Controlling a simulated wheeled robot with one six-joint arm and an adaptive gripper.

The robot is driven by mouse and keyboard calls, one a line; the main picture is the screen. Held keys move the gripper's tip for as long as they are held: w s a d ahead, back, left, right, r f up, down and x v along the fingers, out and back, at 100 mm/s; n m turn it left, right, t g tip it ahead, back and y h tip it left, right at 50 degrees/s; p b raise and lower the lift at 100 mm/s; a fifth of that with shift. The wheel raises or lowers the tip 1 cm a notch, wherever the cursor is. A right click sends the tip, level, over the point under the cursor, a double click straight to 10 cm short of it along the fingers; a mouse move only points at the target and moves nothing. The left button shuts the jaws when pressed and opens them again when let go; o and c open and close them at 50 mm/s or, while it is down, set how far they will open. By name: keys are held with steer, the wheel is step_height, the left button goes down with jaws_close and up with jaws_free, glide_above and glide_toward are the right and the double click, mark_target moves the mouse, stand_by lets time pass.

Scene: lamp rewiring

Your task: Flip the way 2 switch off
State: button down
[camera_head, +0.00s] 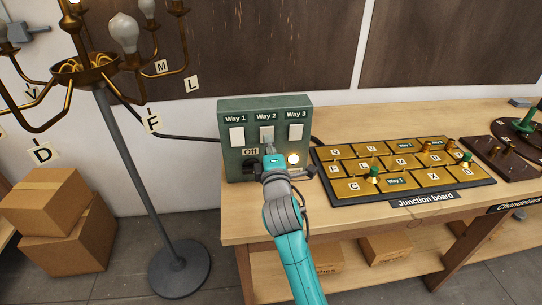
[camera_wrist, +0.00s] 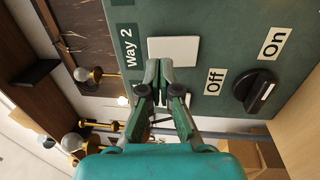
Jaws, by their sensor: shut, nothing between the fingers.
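The green switch box (camera_head: 228,107) stands on the bench with switches marked Way 1, Way 2 and Way 3. The white way 2 switch (camera_head: 267,131) is in the middle of the row and shows close up in the wrist view (camera_wrist: 173,50). My gripper (camera_head: 269,150) is shut and empty, with its tips (camera_wrist: 158,73) just at the lower edge of the switch. I cannot tell whether they touch it. The gripper hides part of the box below the switch. Which way the switch is tilted is unclear.
The Way 1 switch (camera_head: 236,136) and Way 3 switch (camera_head: 296,132) flank it closely. A black knob (camera_wrist: 260,91) with Off and On labels and a glowing round lamp (camera_head: 293,159) sit below. The junction board (camera_head: 407,185) lies right; a chandelier stand (camera_head: 135,160) stands left.

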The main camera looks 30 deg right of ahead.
mark_target(266, 131)
steer(key=shift+x, duration=1.15)
steer(key=shift+w+d+r, duration=0.15)
steer(key=shift+w, duration=0.15)
steer(key=shift+s, duration=0.1)
